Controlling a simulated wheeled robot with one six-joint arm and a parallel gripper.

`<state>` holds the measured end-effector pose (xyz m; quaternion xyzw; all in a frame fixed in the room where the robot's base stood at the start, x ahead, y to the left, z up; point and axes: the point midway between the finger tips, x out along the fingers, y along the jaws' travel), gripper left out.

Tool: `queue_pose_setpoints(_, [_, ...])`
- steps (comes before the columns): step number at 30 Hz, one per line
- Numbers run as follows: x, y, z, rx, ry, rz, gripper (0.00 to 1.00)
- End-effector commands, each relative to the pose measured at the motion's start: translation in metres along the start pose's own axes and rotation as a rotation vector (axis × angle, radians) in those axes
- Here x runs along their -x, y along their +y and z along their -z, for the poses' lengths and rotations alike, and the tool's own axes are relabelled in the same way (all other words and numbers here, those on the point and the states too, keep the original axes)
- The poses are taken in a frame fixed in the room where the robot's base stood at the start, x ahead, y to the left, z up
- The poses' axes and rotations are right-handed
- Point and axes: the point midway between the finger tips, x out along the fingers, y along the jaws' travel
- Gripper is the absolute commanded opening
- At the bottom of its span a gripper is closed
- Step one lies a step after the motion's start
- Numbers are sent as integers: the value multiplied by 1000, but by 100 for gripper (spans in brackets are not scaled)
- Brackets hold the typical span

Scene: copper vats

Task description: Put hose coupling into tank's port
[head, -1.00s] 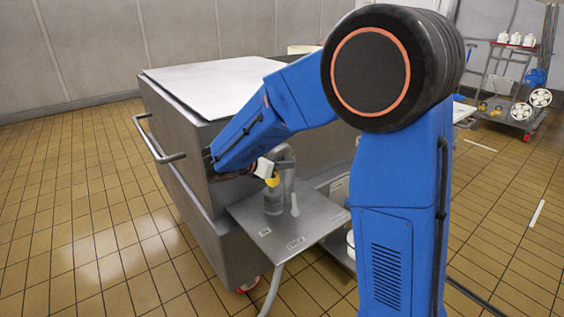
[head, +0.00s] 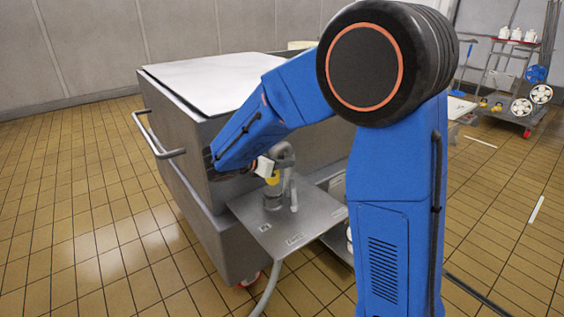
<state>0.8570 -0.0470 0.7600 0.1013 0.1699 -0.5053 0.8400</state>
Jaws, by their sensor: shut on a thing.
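The tank (head: 225,240) is a large grey metal box on wheels with a pale flat top. A metal shelf (head: 270,236) juts from its side, with small labels on it. On the shelf stands a grey upright fitting (head: 273,200) with a small lever beside it, which looks like the port. My gripper (head: 266,168) is at the end of the blue arm, just above this fitting. It is shut on what looks like the hose coupling (head: 272,179), a small yellow-ended part. The part appears at the fitting's top; I cannot tell whether it is seated. The fingers are partly hidden.
A bent handrail (head: 160,145) sticks out from the tank's left side. A grey hose (head: 268,290) hangs below the shelf. A cart (head: 510,90) with white jugs and wheels stands at the back right. The tiled floor at left is clear.

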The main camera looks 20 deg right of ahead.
Motion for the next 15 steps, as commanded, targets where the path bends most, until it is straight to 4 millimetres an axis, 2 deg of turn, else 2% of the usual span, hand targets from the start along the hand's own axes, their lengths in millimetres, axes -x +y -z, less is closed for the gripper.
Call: queue_pose_setpoints(15, [-2, 0, 5, 0, -1, 0, 1])
